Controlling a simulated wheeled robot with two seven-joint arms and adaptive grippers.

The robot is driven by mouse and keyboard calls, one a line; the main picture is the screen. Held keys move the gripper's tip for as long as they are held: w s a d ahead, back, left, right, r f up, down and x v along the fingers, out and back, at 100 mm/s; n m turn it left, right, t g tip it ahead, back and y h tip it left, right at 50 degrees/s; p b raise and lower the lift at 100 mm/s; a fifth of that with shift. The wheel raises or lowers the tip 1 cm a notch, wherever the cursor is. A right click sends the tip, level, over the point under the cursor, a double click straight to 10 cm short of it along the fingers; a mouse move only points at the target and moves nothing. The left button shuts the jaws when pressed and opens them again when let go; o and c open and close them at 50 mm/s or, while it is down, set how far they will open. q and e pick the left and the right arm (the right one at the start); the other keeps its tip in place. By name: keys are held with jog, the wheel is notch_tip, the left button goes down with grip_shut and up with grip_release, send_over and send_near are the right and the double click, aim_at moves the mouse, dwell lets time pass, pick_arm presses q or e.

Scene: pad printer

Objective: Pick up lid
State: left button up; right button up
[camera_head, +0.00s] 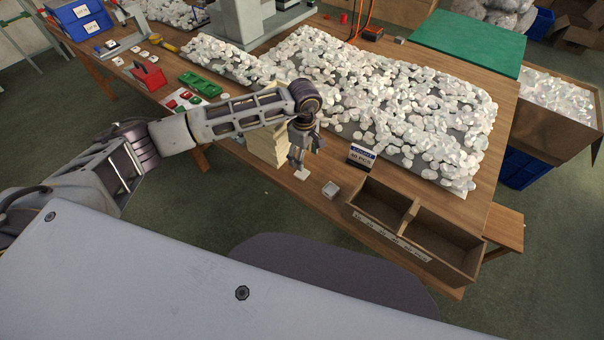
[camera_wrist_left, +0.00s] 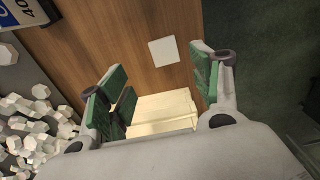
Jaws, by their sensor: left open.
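A small flat white square piece, which looks like the lid (camera_head: 302,174), lies on the wooden table near its front edge. It appears as a pale square (camera_wrist_left: 164,52) in the left wrist view, beyond the fingertips and apart from them. My left gripper (camera_head: 297,160) points down just above the table beside it. Its green-padded fingers (camera_wrist_left: 155,85) are open with nothing held between them. My right gripper is out of sight.
A cream stack (camera_head: 268,148) stands close to the left gripper and shows below its fingers in the wrist view (camera_wrist_left: 160,112). A small sign (camera_head: 361,157), a two-compartment wooden bin (camera_head: 408,217) and many loose white pieces (camera_head: 400,100) lie to the right and behind.

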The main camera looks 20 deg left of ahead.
aim_at(302, 173)
pick_arm(q)
notch_tip(302, 173, down, 2)
jog(key=shift+f, duration=0.65)
jog(key=shift+s+f, duration=0.15)
jog(key=shift+f, duration=0.35)
jog(key=f, duration=0.1)
jog(key=f+p, duration=0.1)
jog(key=f, duration=0.1)
jog(key=shift+s+a+f, duration=0.15)
jog(key=shift+s+f, duration=0.05)
jog(key=shift+f, duration=0.35)
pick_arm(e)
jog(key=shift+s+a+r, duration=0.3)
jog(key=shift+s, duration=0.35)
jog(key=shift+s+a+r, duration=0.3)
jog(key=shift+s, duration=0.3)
